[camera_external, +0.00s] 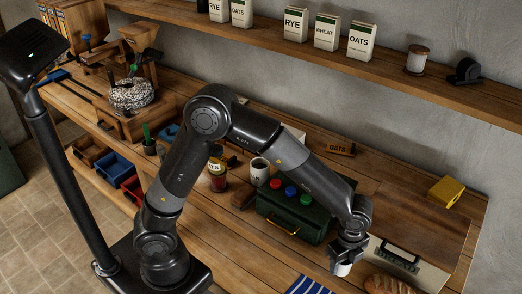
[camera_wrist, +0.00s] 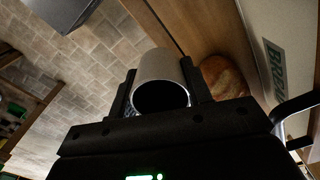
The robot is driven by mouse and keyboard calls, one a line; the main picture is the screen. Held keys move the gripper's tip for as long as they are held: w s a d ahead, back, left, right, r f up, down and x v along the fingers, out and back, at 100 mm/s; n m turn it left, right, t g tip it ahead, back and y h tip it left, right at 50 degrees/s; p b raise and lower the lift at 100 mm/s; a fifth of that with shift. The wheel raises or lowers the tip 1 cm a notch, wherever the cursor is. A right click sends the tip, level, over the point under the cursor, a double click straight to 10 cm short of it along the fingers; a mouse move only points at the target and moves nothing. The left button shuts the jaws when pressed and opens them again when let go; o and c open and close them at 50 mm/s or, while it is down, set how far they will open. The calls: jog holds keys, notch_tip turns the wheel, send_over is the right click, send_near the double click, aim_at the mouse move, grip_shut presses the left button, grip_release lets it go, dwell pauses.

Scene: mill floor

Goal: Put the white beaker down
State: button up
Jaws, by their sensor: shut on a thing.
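The white beaker (camera_external: 341,269) is held at the end of my arm, low in the picture in the external view. My gripper (camera_external: 345,256) is shut on it, with one finger on each side. In the wrist view the beaker (camera_wrist: 160,65) sits between the two fingers (camera_wrist: 160,88), its dark open mouth facing the camera. The beaker is near the bench's front, between a blue striped cloth (camera_external: 309,286) and a loaf of bread (camera_external: 388,285). I cannot tell whether its base touches anything.
A pale bread box (camera_external: 425,272) with a black handle stands right of my gripper. A dark green box with coloured knobs (camera_external: 285,222) stands to its left. A white mug (camera_external: 259,168) and a jar (camera_external: 217,179) stand farther left. The bench at right, around a yellow box (camera_external: 446,191), has free room.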

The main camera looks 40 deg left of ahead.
aim_at(345, 262)
jog(key=w+f, duration=0.2)
jog(key=w, duration=0.1)
jog(key=w+f, duration=0.1)
jog(key=w, duration=0.1)
jog(key=shift+a, duration=0.35)
jog(key=shift+f, duration=2)
jog(key=o, duration=1.1)
jog(key=shift+f, duration=0.15)
jog(key=shift+c, duration=0.2)
notch_tip(345, 262, up, 12)
